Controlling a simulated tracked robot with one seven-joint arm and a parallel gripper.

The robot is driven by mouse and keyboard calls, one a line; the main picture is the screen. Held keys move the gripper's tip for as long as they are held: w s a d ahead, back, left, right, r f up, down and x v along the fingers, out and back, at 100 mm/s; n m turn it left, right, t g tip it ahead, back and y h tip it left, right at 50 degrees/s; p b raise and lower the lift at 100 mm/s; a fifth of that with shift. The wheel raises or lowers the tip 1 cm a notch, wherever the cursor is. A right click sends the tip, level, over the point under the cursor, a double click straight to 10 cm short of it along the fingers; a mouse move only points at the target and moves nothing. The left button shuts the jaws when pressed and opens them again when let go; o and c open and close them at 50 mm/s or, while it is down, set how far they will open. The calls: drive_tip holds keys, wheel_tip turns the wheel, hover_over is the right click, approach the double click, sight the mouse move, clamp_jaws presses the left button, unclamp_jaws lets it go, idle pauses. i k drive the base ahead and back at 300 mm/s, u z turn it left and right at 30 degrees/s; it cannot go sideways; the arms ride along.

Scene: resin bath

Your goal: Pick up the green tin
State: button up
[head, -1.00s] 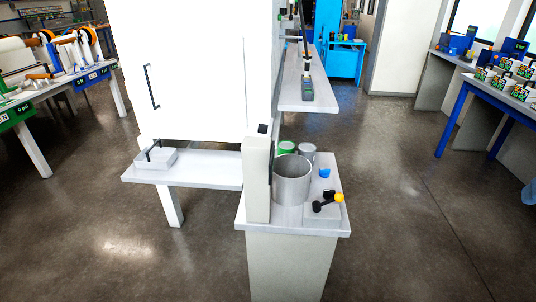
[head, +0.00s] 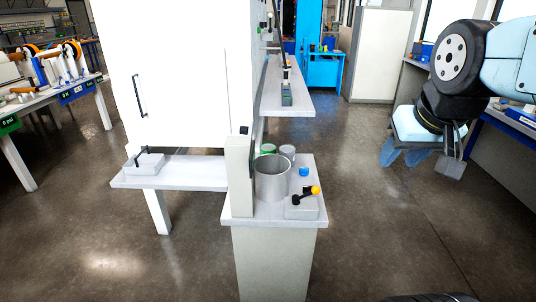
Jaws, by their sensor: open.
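The green tin (head: 268,149) stands at the back of a small grey counter, beside a white post. Only its upper part shows, as a large grey metal pot (head: 272,180) stands in front of it. A grey tin (head: 288,152) stands just to its right. My gripper (head: 420,160) is open and empty at the right of the head view, above the floor, well to the right of the counter and apart from the tin.
The counter (head: 312,218) also holds a blue cap (head: 304,171) and a grey box (head: 301,208) with black and yellow knobs. A tall white cabinet (head: 180,80) rises behind left, with a side shelf (head: 180,180). Floor right of the counter is clear.

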sight(266, 149)
drive_tip(key=u, duration=0.1)
drive_tip(key=i, duration=1)
drive_tip(key=z, duration=0.1)
